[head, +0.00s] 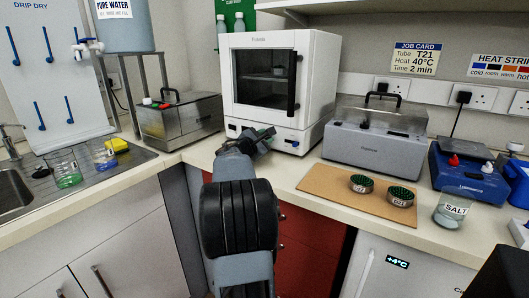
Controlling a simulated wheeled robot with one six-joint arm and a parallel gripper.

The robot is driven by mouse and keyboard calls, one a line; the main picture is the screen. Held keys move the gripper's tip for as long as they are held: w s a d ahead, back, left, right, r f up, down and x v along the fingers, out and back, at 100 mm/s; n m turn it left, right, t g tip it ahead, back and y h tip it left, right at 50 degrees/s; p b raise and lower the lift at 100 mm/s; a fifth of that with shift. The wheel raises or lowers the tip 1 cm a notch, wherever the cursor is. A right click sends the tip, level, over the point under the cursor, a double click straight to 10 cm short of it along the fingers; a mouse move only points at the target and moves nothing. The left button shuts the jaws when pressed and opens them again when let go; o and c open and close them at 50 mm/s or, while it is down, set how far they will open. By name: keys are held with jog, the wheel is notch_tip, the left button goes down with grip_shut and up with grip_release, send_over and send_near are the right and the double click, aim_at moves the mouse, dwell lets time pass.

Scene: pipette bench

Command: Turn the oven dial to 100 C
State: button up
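The white oven (310,92) stands on the bench at the back centre. Its dark-windowed door, with a black vertical handle (292,83), appears closed. Below the door is a lower control panel (232,128) with a small dark display at its left. A small dark mark sits near the panel's right end; I cannot read any dial setting. My gripper (264,137) is just in front of this panel and hides its middle part. Whether it touches the panel or a dial, and whether its fingers are apart, cannot be told. No held object shows.
A metal bath (178,122) stands left of the oven, and a grey lidded unit (375,145) right of it. A brown board (325,183) with two green-topped round holders lies at front right. A salt jar (451,209) and blue device (468,172) stand further right. A sink (14,195) is at left.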

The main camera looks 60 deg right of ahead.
jog(key=m+b, duration=0.2)
jog(key=b, duration=0.1)
jog(key=f+m+b, duration=0.1)
jog(key=m+b, duration=0.2)
jog(key=b, duration=0.1)
jog(key=m+b, duration=0.3)
jog(key=shift+r, duration=0.15)
jog(key=shift+r+m+b, duration=0.15)
jog(key=shift+m+b, duration=0.75)
jog(key=shift+r, duration=0.1)
jog(key=o, duration=0.9)
jog(key=a, duration=1.4)
